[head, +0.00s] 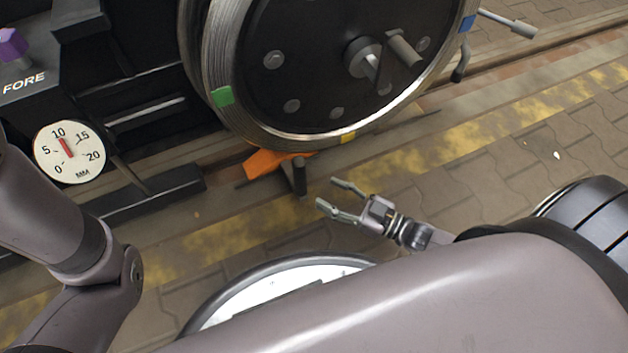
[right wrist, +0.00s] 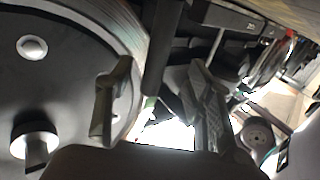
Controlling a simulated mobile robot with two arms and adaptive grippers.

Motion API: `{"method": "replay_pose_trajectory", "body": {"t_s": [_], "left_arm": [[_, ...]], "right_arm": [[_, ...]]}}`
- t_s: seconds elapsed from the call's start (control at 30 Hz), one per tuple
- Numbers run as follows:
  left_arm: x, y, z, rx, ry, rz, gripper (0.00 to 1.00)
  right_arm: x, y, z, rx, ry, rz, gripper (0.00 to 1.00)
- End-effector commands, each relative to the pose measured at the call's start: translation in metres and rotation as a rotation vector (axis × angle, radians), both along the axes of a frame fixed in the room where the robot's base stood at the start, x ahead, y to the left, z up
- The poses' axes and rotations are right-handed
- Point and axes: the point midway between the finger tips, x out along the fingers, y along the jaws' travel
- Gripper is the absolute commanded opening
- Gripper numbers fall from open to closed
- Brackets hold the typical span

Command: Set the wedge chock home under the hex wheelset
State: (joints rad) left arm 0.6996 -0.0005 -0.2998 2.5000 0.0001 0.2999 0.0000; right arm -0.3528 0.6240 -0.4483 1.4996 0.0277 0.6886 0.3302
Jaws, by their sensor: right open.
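The wheelset (head: 310,75) shows as a large dark disc with a steel rim and coloured rim marks. It also shows in the right wrist view (right wrist: 60,75). The orange wedge chock (head: 268,163) lies low at the wheel's underside, partly hidden by the rim; whether it touches the wheel I cannot tell. A dark upright handle (head: 299,176) stands at its right end. My right gripper (head: 328,192) is open and empty, just right of the handle, fingers pointing at it. In the right wrist view a dark post (right wrist: 163,45) shows between the fingers. My left gripper is out of view.
A round dial (head: 68,151) marked in MM, its red needle near 10, is at left below a block lettered FORE (head: 25,82). A crank (head: 385,58) juts from the wheel. A rod (head: 508,22) sticks out at upper right.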

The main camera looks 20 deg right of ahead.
Motion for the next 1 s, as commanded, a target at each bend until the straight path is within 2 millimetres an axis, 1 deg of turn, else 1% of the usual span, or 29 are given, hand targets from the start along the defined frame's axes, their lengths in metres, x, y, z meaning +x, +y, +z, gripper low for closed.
{"method": "replay_pose_trajectory", "body": {"t_s": [0.03, 0.1, 0.2, 0.8, 0.87, 0.93, 0.97, 1.0], "left_arm": [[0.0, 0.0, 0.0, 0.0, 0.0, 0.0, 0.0], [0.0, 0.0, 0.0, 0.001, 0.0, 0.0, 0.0], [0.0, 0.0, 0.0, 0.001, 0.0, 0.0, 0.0], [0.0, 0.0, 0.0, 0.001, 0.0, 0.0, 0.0], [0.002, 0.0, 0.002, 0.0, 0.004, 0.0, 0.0], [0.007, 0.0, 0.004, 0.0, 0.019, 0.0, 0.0], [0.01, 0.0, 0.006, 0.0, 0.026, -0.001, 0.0], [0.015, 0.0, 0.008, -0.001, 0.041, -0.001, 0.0]], "right_arm": [[-0.007, -0.006, 0.0, -0.001, 0.002, 0.0, 0.48], [-0.013, -0.01, -0.001, 0.0, 0.002, 0.0, 0.48], [-0.018, -0.014, 0.0, 0.0, 0.0, 0.0, 0.48], [-0.02, -0.016, 0.001, 0.001, -0.002, 0.0, 0.48], [-0.019, -0.013, 0.006, 0.007, -0.009, 0.0, 0.48], [-0.016, -0.006, 0.023, 0.024, -0.032, 0.001, 0.48], [-0.015, -0.001, 0.033, 0.035, -0.046, 0.002, 0.48], [-0.012, 0.007, 0.052, 0.054, -0.073, 0.003, 0.48]]}}
